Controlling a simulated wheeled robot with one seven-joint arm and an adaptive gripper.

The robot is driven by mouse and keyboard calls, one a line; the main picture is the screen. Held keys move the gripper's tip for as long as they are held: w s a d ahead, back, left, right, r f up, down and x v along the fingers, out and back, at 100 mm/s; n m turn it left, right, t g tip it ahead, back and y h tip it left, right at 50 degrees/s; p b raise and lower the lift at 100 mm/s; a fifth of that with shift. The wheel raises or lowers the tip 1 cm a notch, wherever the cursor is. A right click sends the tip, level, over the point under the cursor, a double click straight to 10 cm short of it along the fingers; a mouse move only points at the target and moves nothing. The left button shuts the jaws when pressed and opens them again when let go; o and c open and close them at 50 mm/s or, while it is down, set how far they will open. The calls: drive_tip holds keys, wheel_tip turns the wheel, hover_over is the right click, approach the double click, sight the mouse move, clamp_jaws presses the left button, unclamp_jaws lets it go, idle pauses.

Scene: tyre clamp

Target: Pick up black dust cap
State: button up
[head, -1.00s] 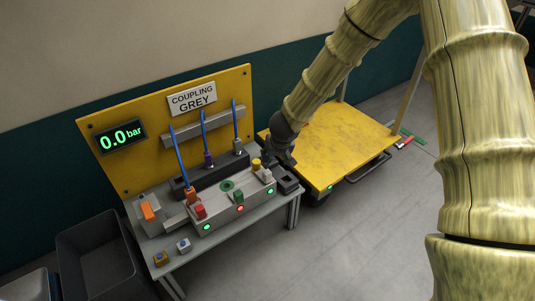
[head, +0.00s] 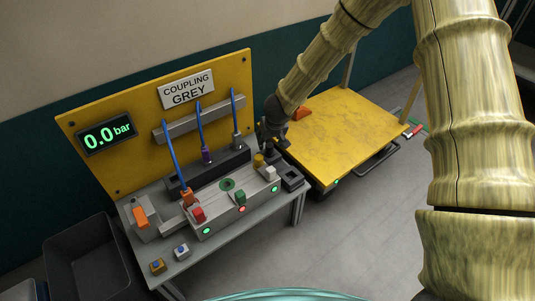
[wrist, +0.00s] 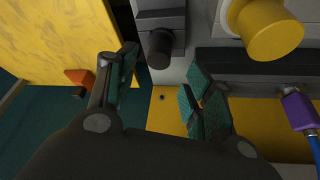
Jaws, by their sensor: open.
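The black dust cap (wrist: 160,48) is a short dark cylinder on a grey block at the top of the wrist view. In the head view I cannot pick it out near my gripper. My gripper (wrist: 160,85) is open and empty, its two teal-padded fingers spread either side of a clear gap. The cap shows in line with this gap, beyond the fingertips; I see no contact. In the head view my gripper (head: 271,147) points down at the bench's right end, just behind the yellow cap (head: 259,160).
The yellow cap (wrist: 270,28) stands close by in the wrist view. A purple connector (wrist: 298,110) is further right. A dark open block (head: 291,180) sits at the bench's right end. The yellow cart (head: 345,135) carries an orange item (head: 302,113).

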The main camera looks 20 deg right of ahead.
sight(270, 145)
drive_tip(key=shift+s+b+x, duration=0.15)
drive_tip(key=shift+b+x, duration=0.75)
drive_tip(key=shift+x, duration=0.25)
drive_tip(key=shift+s+b+x, duration=0.15)
drive_tip(key=shift+b+x, duration=0.75)
drive_tip(key=shift+x, duration=0.25)
drive_tip(key=shift+w+d+f, duration=0.15)
drive_tip(key=shift+w+f, duration=0.05)
drive_tip(key=shift+f, duration=0.3)
drive_tip(key=shift+r, duration=0.1)
drive_tip(key=c, duration=1)
